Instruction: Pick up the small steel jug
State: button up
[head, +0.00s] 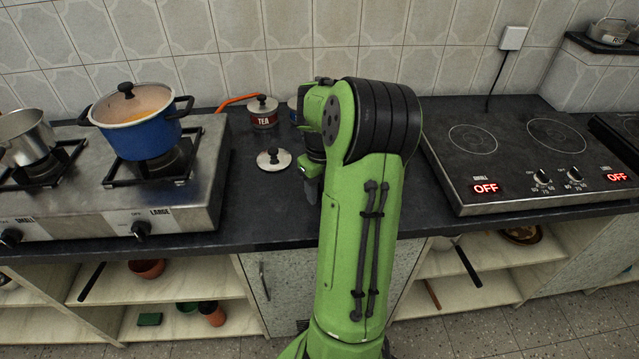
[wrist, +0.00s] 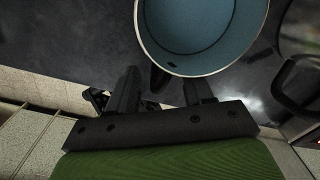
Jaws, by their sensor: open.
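I cannot pick out the small steel jug for certain. In the wrist view, a round open vessel (wrist: 200,35) with a pale rim and a blue-grey inside lies just beyond my gripper (wrist: 160,88). A short dark piece, perhaps its handle, points from the rim into the gap between my fingers. I cannot tell if this vessel is the jug. My fingers are apart, with nothing visibly clamped between them. In the head view my gripper (head: 310,168) is low over the counter, partly hidden by my green arm, which also hides the counter behind it.
A steel pot (head: 26,136) and a blue lidded pot (head: 142,135) stand on the gas hob at left. A TEA canister (head: 263,114) stands near the wall, a loose lid (head: 273,159) in front. An electric hob (head: 530,150) is at right. The counter's front edge is close.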

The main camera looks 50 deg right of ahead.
notch_tip(320, 180, down, 3)
jog(key=shift+r, duration=0.2)
jog(key=shift+c, duration=0.3)
grip_shut()
jog(key=shift+r, duration=0.1)
